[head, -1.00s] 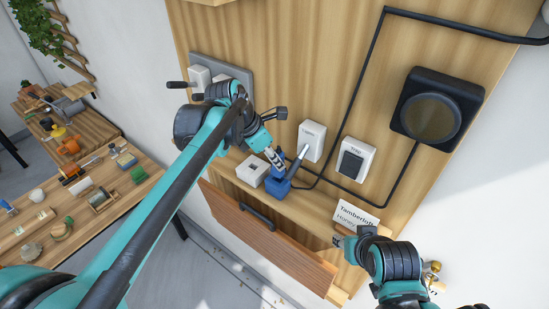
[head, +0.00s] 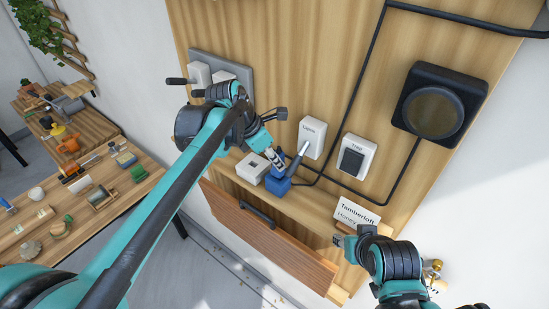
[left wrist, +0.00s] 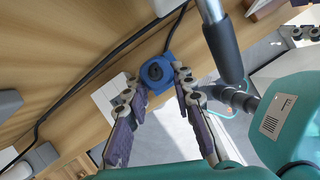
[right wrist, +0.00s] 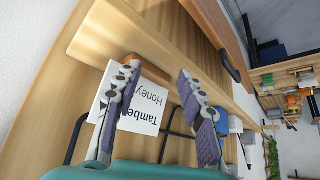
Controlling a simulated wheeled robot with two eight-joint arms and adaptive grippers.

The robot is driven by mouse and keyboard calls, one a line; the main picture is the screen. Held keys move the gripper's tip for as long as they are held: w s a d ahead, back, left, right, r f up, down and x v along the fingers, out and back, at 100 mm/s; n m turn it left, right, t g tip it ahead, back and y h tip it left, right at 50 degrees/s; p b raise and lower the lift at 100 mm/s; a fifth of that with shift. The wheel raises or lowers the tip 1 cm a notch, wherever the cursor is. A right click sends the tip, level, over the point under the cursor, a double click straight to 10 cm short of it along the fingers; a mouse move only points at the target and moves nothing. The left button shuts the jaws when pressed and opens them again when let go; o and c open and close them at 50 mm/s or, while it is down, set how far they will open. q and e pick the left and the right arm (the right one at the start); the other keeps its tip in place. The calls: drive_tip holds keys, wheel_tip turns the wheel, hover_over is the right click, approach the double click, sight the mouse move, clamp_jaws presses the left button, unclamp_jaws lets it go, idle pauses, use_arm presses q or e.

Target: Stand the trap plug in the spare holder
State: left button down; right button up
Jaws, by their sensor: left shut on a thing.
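A blue block (head: 278,186) with a round black middle is at the shelf below the switches. It also shows in the left wrist view (left wrist: 146,82), between my left fingers, and looks like the held plug. My left gripper (head: 276,160) comes from above and is shut on it; the exact contact is partly hidden. A white box (head: 252,168) with a dark square opening, perhaps the spare holder, stands just left of the blue block. The Trap box (head: 357,157) is on the panel to the right. My right gripper (right wrist: 160,82) is open and empty near the name card.
The lights switch (head: 312,138) has a lever with a dark grip close beside my left fingers. Black cable (head: 352,98) runs along the panel to the shelf. A honey card (head: 356,213) stands at the shelf's right. A brown front with a handle (head: 257,214) lies below.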

use_arm(q)
drive_tip(key=shift+f+b, duration=0.45)
drive_tip(key=shift+f, duration=0.2)
use_arm(e)
drive_tip(key=shift+f, duration=0.45)
use_arm(q)
drive_tip(key=c, duration=1.2)
unclamp_jaws()
drive_tip(key=shift+r+p, duration=3.15)
drive_tip(key=shift+r, duration=1.35)
use_arm(e)
drive_tip(key=shift+r, duration=3.15)
drive_tip(key=shift+f, duration=0.1)
